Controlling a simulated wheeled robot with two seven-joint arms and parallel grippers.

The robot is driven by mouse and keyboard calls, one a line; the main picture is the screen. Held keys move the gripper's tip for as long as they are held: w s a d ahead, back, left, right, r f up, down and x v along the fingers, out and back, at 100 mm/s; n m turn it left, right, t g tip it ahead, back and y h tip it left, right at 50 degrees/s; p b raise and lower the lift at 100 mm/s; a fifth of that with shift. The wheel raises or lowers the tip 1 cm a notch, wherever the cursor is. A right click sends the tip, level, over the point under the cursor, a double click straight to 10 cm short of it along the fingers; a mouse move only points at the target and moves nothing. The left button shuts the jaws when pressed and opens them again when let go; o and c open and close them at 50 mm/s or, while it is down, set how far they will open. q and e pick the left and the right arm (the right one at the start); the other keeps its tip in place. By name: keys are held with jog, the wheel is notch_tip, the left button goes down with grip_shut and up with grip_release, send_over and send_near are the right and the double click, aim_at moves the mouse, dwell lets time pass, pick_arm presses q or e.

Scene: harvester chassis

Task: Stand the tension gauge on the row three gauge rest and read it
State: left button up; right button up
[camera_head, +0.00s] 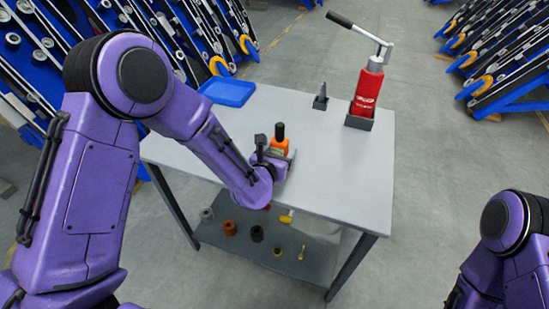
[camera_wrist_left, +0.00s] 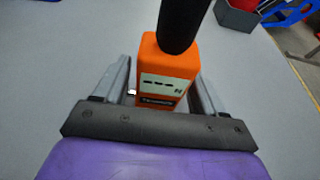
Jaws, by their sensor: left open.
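The tension gauge (camera_head: 277,146) stands upright on the grey table, with an orange body and a black handle. In the left wrist view, the gauge (camera_wrist_left: 165,68) shows a pale display with dashes and an N. My left gripper (camera_wrist_left: 163,88) is open, with one finger on each side of the orange body and visible gaps to it. In the head view, my left gripper (camera_head: 276,160) is low at the table's near part, partly hiding the gauge. My right gripper is out of view; only its purple arm shows at the right edge. I cannot pick out the row three gauge rest.
The grey table (camera_head: 340,190) has a blue tray (camera_head: 227,91) at the left, a red hand-pump bottle (camera_head: 366,92) in a dark holder and a small grey pointed part (camera_head: 320,98). Several small parts lie on the lower shelf (camera_head: 310,266). Blue racks (camera_head: 200,35) stand behind.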

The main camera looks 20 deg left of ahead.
aim_at(278, 138)
pick_arm(q)
jog(key=shift+w+f, duration=0.1)
jog(key=shift+w, duration=0.05)
jog(key=c, duration=0.9)
notch_tip(278, 138, up, 6)
jog(key=p, duration=0.5)
